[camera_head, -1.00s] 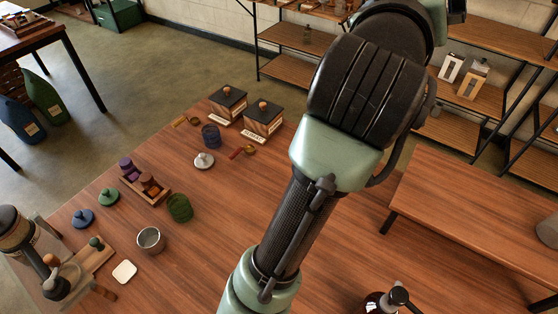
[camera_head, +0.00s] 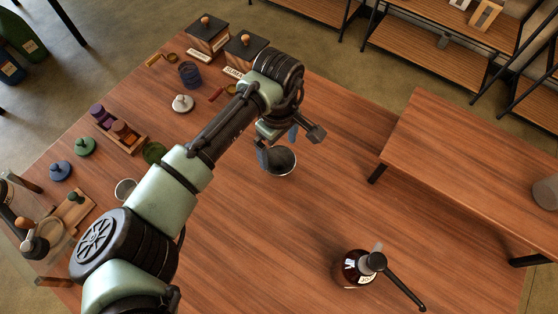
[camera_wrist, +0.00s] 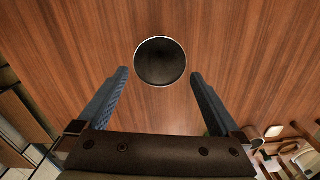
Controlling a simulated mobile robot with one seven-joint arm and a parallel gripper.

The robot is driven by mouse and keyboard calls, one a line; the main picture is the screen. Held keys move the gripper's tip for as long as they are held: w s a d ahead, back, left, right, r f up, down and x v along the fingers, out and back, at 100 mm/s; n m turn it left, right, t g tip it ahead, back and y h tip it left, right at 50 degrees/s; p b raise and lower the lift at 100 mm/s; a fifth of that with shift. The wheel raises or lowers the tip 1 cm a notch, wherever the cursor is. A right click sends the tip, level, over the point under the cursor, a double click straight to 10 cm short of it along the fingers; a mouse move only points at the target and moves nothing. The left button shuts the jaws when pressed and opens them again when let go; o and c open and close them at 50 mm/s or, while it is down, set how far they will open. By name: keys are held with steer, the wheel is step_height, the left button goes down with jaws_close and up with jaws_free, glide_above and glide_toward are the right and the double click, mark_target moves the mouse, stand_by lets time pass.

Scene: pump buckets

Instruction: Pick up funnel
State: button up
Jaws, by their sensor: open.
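The funnel (camera_head: 281,163) is a round dark piece with a pale metallic rim on the wooden table, partly covered by my gripper in the head view. My gripper (camera_head: 278,146) is open above it, with its blue fingers pointing down. In the wrist view the funnel (camera_wrist: 160,62) shows as a dark circle centred between and slightly beyond the tips of my gripper (camera_wrist: 159,74). The fingers look apart from it, and nothing is held. The funnel's lower part is hidden.
A brown pump bottle (camera_head: 357,268) stands at the front right. Dark-lidded boxes (camera_head: 207,36), a blue cup (camera_head: 190,74), a white lid (camera_head: 182,103) and a wooden rack (camera_head: 120,130) stand at the back left. The table right of the funnel is clear.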

mark_target(279, 166)
step_height(279, 166, down, 9)
steer(key=shift+d, duration=0.1)
stand_by(0.4)
steer(key=shift+c, duration=0.3)
steer(key=c, duration=0.9)
